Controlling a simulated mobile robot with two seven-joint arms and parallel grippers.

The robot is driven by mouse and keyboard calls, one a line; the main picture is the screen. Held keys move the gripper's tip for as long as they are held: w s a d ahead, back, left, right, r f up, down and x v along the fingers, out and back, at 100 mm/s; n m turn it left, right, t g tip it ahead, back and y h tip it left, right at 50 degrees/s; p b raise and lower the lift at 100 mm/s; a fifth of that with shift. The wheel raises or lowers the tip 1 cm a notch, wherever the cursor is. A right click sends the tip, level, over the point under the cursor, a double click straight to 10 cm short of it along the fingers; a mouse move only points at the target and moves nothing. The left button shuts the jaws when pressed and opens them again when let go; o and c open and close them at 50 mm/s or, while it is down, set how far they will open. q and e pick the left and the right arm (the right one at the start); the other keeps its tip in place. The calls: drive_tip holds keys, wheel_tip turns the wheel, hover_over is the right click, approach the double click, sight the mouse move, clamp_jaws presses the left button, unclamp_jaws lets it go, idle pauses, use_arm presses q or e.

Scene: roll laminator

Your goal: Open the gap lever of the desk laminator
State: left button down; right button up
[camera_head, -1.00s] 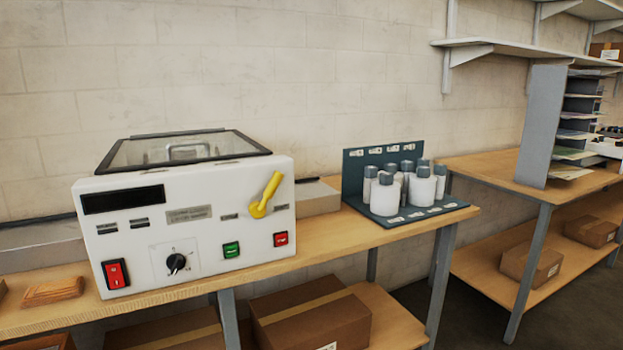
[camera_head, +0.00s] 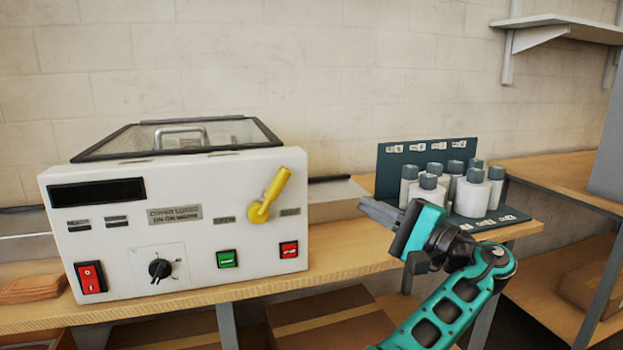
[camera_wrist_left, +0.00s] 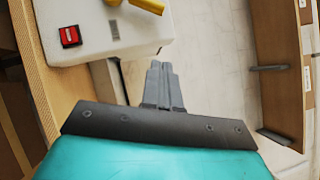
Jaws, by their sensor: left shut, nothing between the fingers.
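The white desk laminator (camera_head: 200,235) stands on the wooden bench, with a dark-framed clear lid on top. Its yellow gap lever (camera_head: 270,195) is on the right of the front panel and points up and to the right. In the left wrist view, part of the laminator (camera_wrist_left: 95,30) shows at upper left, and the yellow lever (camera_wrist_left: 148,5) is cut off by the top edge. My left gripper (camera_head: 366,205) is shut and empty, right of the lever and apart from it. Its grey fingers (camera_wrist_left: 160,70) are together in the wrist view. My right gripper is not in view.
A dark rack of white and grey bottles (camera_head: 455,185) stands on the bench behind my left gripper. A red rocker switch (camera_head: 90,277), a dial (camera_head: 160,268), a green button (camera_head: 227,259) and a red button (camera_head: 289,249) are on the panel. Wall shelves (camera_head: 560,28) are at upper right.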

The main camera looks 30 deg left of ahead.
sight(272, 193)
use_arm(q)
drive_tip(key=s+p+x, duration=0.1)
drive_tip(key=p+x, duration=0.1)
drive_tip(key=x, duration=1.1)
drive_tip(key=shift+s+r+p, duration=0.3)
drive_tip(key=shift+s+r, duration=0.05)
drive_tip(key=shift+s, duration=0.4)
drive_tip(key=shift+a, duration=0.15)
drive_tip(key=shift+r, duration=0.1)
